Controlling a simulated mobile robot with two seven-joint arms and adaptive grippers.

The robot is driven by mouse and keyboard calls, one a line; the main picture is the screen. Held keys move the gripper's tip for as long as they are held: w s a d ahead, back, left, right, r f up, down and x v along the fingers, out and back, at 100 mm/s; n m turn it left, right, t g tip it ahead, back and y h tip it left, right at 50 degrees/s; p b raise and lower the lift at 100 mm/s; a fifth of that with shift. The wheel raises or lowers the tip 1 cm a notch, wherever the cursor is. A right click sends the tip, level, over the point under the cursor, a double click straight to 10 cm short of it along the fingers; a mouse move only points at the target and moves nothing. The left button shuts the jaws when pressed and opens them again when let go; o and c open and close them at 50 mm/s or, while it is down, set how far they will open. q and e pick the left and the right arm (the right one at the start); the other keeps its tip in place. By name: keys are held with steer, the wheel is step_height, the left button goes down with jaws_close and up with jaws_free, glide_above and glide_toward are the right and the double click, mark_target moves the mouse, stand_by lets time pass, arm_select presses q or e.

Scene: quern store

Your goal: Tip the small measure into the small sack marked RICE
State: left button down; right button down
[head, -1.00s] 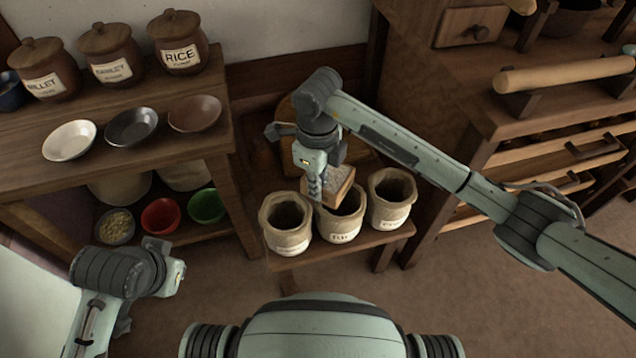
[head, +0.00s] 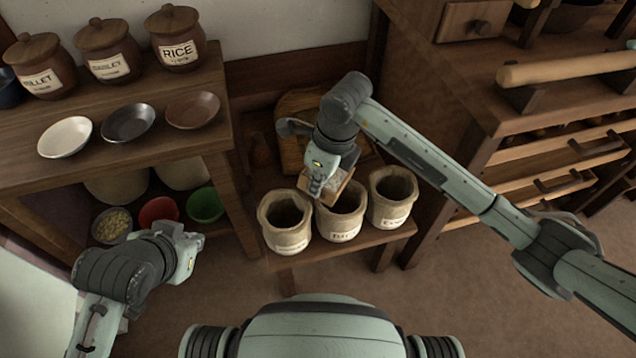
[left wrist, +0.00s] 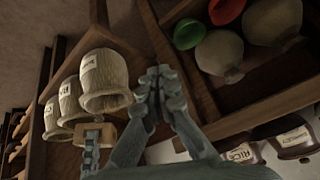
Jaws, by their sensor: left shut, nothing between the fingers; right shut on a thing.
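Three small cloth sacks stand open in a row on a low bench: a left sack (head: 285,238), a middle sack (head: 341,224) and a right sack (head: 391,208). My right gripper (head: 317,191) is shut on the small wooden measure (head: 338,187), which holds something pale grey. The measure is tilted over the middle sack's mouth, partly hidden by the gripper. The measure also shows in the left wrist view (left wrist: 106,134). My left gripper (head: 187,254) is shut and empty, left of the bench; its closed fingers show in the left wrist view (left wrist: 158,82).
A shelf at left holds lidded jars, one marked RICE (head: 177,40), and shallow dishes (head: 128,123). Red (head: 158,212) and green (head: 205,205) bowls sit below. A round board (head: 297,103) leans behind the bench (head: 300,262). A wooden cabinet (head: 480,100) stands at right.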

steer(key=shift+r, duration=0.1)
steer(key=shift+t+y+b, duration=0.3)
steer(key=shift+y+b, duration=0.1)
arm_select(q)
steer(key=w+d+r+t+h, duration=0.1)
steer(key=w+d+r+t, duration=0.2)
steer(key=w+d, duration=0.2)
steer(key=shift+r+m+h, duration=0.3)
arm_select(e)
steer(key=shift+r, duration=0.15)
